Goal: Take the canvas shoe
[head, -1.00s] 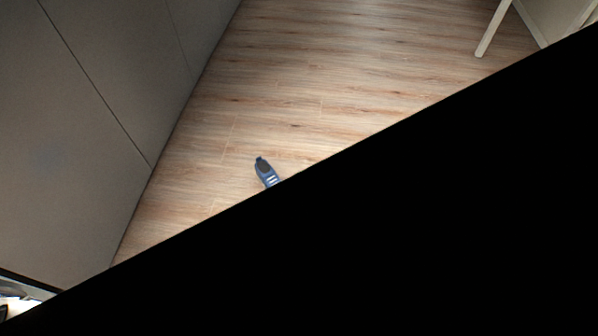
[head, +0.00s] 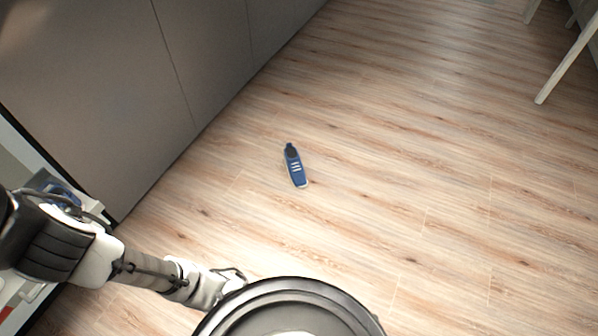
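The canvas shoe (head: 297,168) is blue with a dark opening, pale lace bars and a pale toe edge. It lies on the wooden floor near the middle of the head view, its toe toward the bottom of the picture. Nothing touches it and it is in full view. My arm crosses the lower left of the view, well apart from the shoe. I cannot make out my gripper in this view.
Grey cabinet fronts (head: 110,95) run along the left. A pale furniture leg (head: 567,62) stands at the upper right. An open compartment with unclear items (head: 62,190) is at the left edge, partly behind my arm. The floor (head: 430,170) around the shoe is clear.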

